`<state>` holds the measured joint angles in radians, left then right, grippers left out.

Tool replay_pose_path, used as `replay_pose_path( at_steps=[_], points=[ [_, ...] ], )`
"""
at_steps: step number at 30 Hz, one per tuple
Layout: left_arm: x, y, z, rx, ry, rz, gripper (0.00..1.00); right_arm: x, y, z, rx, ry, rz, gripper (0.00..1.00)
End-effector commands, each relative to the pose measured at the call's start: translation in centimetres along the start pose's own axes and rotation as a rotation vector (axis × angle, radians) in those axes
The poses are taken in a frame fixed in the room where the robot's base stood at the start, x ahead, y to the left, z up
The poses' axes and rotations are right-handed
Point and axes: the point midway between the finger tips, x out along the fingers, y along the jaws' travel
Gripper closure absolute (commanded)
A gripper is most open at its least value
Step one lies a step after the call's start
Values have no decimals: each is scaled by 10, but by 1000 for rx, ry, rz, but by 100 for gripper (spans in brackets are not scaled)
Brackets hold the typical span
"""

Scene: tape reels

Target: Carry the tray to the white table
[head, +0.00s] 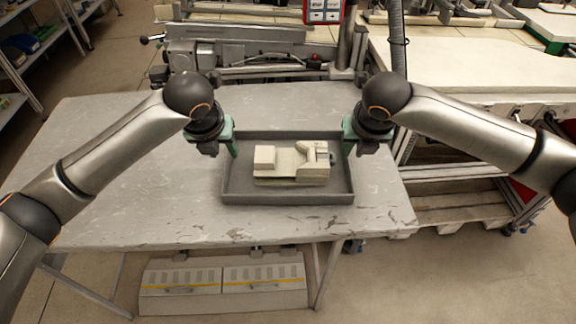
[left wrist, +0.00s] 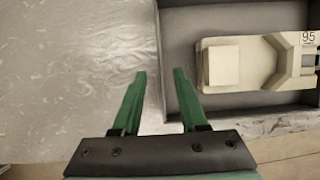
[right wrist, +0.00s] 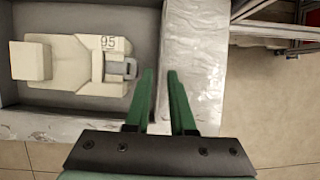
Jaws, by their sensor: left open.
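The dark grey tray (head: 286,198) lies flat on the worn grey table (head: 130,190). A cream-coloured block-shaped part (head: 290,172) marked "95" lies in it. My left gripper (head: 232,150) is at the tray's left wall, open, with its green fingers on either side of the wall in the left wrist view (left wrist: 160,75). My right gripper (head: 349,148) is at the right wall. In the right wrist view its fingers (right wrist: 160,75) straddle that wall with a narrow gap; I cannot tell whether they press on it. A white-topped table (head: 470,65) stands at the back right.
A machine with a vise-like body (head: 240,55) stands behind the grey table. A grey hose (head: 397,40) hangs near the white table's left end. A pallet (head: 460,207) lies below on the right. Grey cases (head: 222,283) sit under the front edge. The grey table's left side is clear.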

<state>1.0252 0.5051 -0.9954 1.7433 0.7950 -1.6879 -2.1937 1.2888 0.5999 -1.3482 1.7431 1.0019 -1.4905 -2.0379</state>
Motion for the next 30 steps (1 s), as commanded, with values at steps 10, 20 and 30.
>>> replay_pose_path(
  at_steps=[10,20,30],
  points=[
    [53,0,0,0,1,0,57,53,0,0,0,1,0,78],
    [61,-1,0,2,-1,-1,57,61,0,0,-1,-1,1,78],
    [61,0,0,1,-1,-1,82,61,0,0,-1,0,1,100]
  ],
)
